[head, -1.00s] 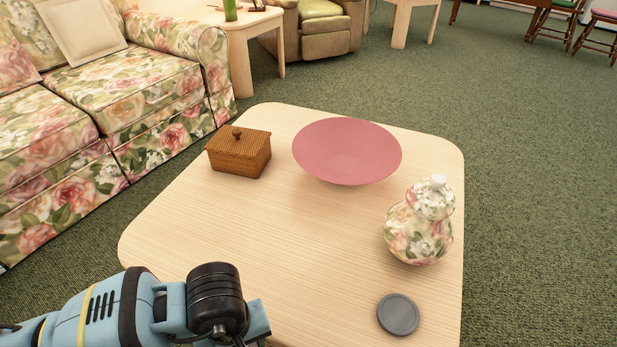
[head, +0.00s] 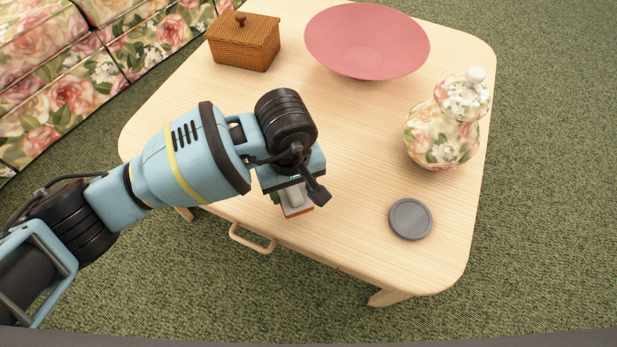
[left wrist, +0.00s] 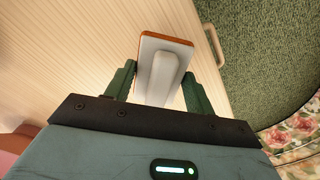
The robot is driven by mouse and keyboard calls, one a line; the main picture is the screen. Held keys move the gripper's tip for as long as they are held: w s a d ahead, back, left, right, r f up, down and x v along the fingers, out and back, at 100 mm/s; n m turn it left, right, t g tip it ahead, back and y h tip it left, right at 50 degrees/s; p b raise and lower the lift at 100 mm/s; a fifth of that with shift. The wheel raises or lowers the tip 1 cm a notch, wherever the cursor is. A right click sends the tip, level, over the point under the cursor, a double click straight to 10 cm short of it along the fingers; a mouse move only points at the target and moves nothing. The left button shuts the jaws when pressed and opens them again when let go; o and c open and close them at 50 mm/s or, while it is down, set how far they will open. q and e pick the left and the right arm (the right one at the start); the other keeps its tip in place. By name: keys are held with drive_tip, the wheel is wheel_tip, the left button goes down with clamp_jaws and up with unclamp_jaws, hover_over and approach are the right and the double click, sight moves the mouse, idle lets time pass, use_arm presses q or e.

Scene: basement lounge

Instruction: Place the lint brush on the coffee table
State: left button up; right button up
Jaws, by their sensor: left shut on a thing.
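The lint brush (head: 295,203), with a pale grey-white back and handle and an orange-brown edge, is partly hidden under my left gripper (head: 291,188). In the left wrist view the brush (left wrist: 164,62) sits between the two green fingers of the gripper (left wrist: 160,84), which is shut on it. The brush shows over the front part of the pale wooden coffee table (head: 340,235), near its front edge. I cannot tell whether it touches the top. My right gripper is out of view.
A grey round coaster (head: 410,219) lies right of the brush. A floral jar (head: 440,140), a pink bowl (head: 366,45) and a lidded wicker box (head: 243,45) stand farther back. A drawer handle (head: 252,240) juts from the table's front. A floral sofa (head: 60,85) is at the left.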

use_arm(q)
drive_tip(key=shift+w+d+f+b, duration=0.25)
drive_tip(key=shift+w+d+b, duration=0.15)
drive_tip(key=shift+w+d, duration=0.8)
drive_tip(key=shift+w, duration=0.25)
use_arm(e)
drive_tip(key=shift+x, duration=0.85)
use_arm(q)
drive_tip(key=shift+d, duration=0.1)
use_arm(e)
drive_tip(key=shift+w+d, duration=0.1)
